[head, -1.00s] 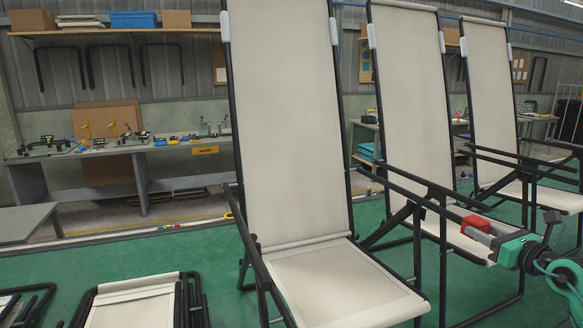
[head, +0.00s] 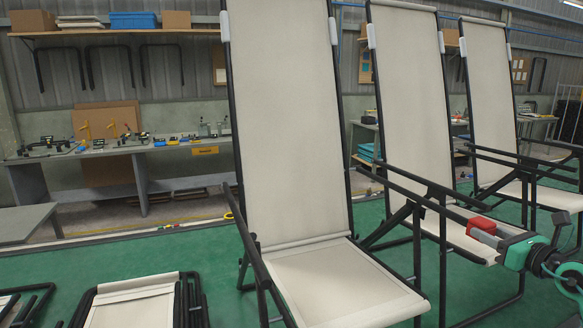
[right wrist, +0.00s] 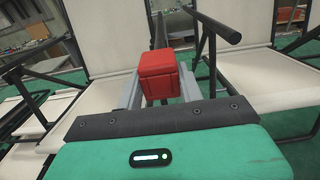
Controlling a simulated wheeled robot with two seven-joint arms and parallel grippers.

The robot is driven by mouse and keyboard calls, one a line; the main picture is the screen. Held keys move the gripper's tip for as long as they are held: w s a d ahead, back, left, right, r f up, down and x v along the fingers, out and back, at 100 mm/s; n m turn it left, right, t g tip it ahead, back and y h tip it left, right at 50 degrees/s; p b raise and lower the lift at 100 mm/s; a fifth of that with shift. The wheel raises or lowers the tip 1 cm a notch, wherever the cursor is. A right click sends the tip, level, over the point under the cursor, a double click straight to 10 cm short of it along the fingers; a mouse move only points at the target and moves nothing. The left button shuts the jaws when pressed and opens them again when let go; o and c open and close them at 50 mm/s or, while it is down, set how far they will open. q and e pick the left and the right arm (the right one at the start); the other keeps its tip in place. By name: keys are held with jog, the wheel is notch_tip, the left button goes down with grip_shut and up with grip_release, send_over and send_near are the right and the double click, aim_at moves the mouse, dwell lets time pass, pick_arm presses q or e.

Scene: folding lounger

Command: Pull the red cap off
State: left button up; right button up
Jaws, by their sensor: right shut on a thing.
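The red cap (head: 480,224) is a small block at the right in the head view, near the black armrest tube (head: 420,187) of the nearest lounger (head: 290,110). My right gripper (head: 486,232) is shut on it, its grey fingers on either side. In the right wrist view the red cap (right wrist: 159,78) sits between the fingers, with a dark tube (right wrist: 158,28) directly behind it. I cannot tell whether the cap is still on the tube. My left gripper is not in view.
More upright cream loungers (head: 408,90) stand behind and to the right. A folded one (head: 135,300) lies low at the left. Another black armrest tube end (right wrist: 232,36) is close to the right of the cap in the wrist view. A workbench (head: 110,150) runs along the wall.

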jog(key=b+v, duration=0.4)
jog(key=v, duration=0.4)
jog(key=shift+b, duration=0.4)
dwell(0.9)
jog(key=shift+r, duration=0.1)
jog(key=shift+r+p, duration=1.7)
jog(key=shift+r, duration=1.2)
